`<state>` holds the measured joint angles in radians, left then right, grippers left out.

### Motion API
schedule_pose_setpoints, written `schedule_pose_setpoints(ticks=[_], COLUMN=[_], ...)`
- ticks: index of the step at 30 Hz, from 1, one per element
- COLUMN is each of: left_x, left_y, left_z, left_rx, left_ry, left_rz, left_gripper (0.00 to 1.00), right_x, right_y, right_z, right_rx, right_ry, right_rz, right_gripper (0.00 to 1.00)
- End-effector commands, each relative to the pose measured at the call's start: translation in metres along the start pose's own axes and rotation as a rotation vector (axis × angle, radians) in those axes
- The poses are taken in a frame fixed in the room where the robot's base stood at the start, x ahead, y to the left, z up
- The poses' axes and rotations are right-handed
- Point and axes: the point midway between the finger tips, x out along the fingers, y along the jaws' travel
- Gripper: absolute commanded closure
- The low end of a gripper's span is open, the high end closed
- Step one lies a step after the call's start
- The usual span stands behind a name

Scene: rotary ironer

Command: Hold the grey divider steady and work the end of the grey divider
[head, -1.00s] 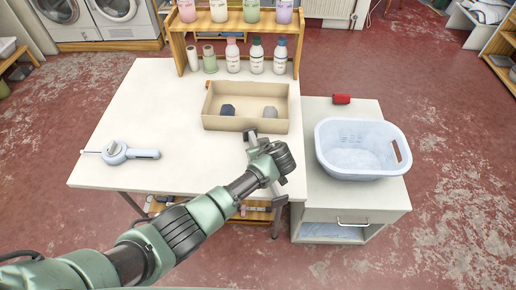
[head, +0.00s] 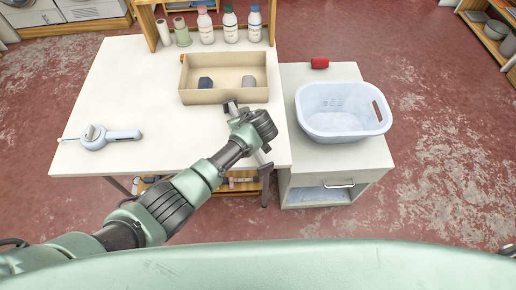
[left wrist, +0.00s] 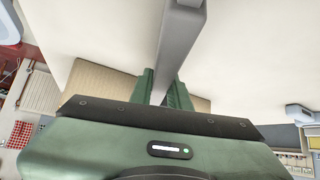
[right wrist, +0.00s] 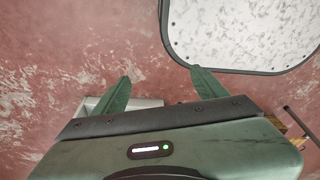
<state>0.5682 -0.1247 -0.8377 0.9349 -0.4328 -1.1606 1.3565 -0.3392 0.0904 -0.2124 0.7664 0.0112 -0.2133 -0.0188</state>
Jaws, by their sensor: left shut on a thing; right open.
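The grey divider (left wrist: 180,45) is a long grey bar. In the left wrist view it runs between the two green fingers of my left gripper (left wrist: 166,88), which is shut on it. In the head view, my left gripper (head: 252,130) hides the divider's middle. One end (head: 231,107) shows by the front of the beige box (head: 224,97), and the other part points toward the table's front right corner. I cannot tell whether the divider touches the box. My right gripper (right wrist: 160,88) is open and empty above the red floor; it is not visible in the head view.
Bottles (head: 230,25) stand on a wooden rack behind. To the right, a grey cabinet (head: 335,165) bears a pale blue basket (head: 340,110) and a red object (head: 320,63). The table's front middle is clear.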

Motion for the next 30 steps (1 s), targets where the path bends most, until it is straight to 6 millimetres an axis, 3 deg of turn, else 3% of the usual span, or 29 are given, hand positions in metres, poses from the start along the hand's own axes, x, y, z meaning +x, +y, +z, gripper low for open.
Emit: schedule_pose_setpoints(ticks=[3,8,14,18,24,27,30], left_x=[0.000,0.000,0.000,0.000,0.000,0.000,0.000], left_y=[0.000,0.000,0.000,0.000,0.000,0.000,0.000], left_z=[0.000,0.000,0.000,0.000,0.000,0.000,0.000], left_rx=[0.000,0.000,0.000,0.000,0.000,0.000,0.000], left_ry=[0.000,0.000,0.000,0.000,0.000,0.000,0.000], left_rz=[0.000,0.000,0.000,0.000,0.000,-0.001,0.000], left_gripper=[1.00,1.00,1.00,1.00,1.00,1.00,1.00], right_x=[-0.019,-0.064,-0.146,-0.215,-0.295,-0.318,-0.328], right_y=[-0.007,-0.022,-0.044,-0.058,-0.070,-0.073,-0.074], right_z=[-0.056,-0.133,-0.219,-0.267,-0.307,-0.316,-0.322], right_rx=[-0.025,-0.060,-0.093,-0.107,-0.116,-0.116,-0.116], right_ry=[0.137,0.332,0.580,0.741,0.906,0.949,0.971], right_rz=[-0.011,-0.033,-0.062,-0.083,-0.105,-0.111,-0.113], right_gripper=[0.27,0.27,0.27,0.27,0.27,0.27,0.27])
